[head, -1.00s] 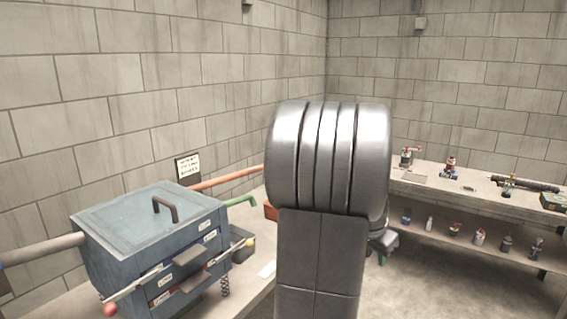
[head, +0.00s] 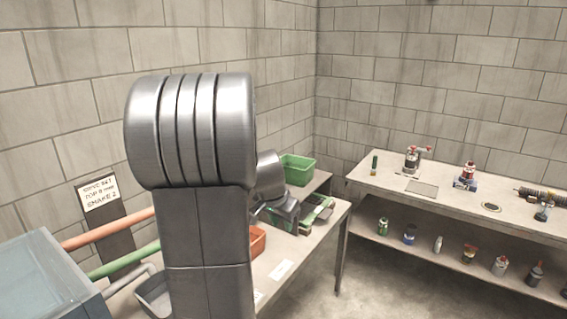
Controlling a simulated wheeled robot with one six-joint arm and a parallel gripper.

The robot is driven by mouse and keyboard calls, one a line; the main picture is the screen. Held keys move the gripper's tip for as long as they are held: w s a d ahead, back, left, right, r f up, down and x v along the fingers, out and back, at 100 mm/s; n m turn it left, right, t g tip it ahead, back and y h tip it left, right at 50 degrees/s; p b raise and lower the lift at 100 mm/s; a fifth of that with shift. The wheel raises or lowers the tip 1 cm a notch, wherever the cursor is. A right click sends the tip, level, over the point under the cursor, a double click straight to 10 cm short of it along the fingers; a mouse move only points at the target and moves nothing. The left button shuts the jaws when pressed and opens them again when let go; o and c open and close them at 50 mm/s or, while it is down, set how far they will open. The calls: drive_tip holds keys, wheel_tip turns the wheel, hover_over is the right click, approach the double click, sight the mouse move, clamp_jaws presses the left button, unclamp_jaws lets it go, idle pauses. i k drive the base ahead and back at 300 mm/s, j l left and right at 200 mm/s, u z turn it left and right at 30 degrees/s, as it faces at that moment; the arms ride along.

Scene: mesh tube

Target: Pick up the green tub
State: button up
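The green tub (head: 298,168) is an open, rectangular bin at the far end of the left-hand bench, near the room's corner. Its left lower part is hidden behind my arm. My arm's large grey joint stands in the foreground, left of the tub. What looks like my gripper (head: 284,211) shows as a dark grey shape behind the arm, below and nearer than the tub and apart from it. Its fingers cannot be made out.
Another green object (head: 317,214) lies on the bench beside my gripper. An orange tub (head: 258,241) and a grey tub (head: 154,290) are nearer. A blue cabinet (head: 40,280) and pipes stand at left. A two-level bench (head: 450,207) with bottles is at right; floor between is clear.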

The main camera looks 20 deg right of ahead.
sight(299, 171)
drive_tip(key=i+l, duration=1.45)
drive_tip(key=i, duration=0.15)
drive_tip(key=j+u, duration=0.05)
drive_tip(key=j, duration=0.05)
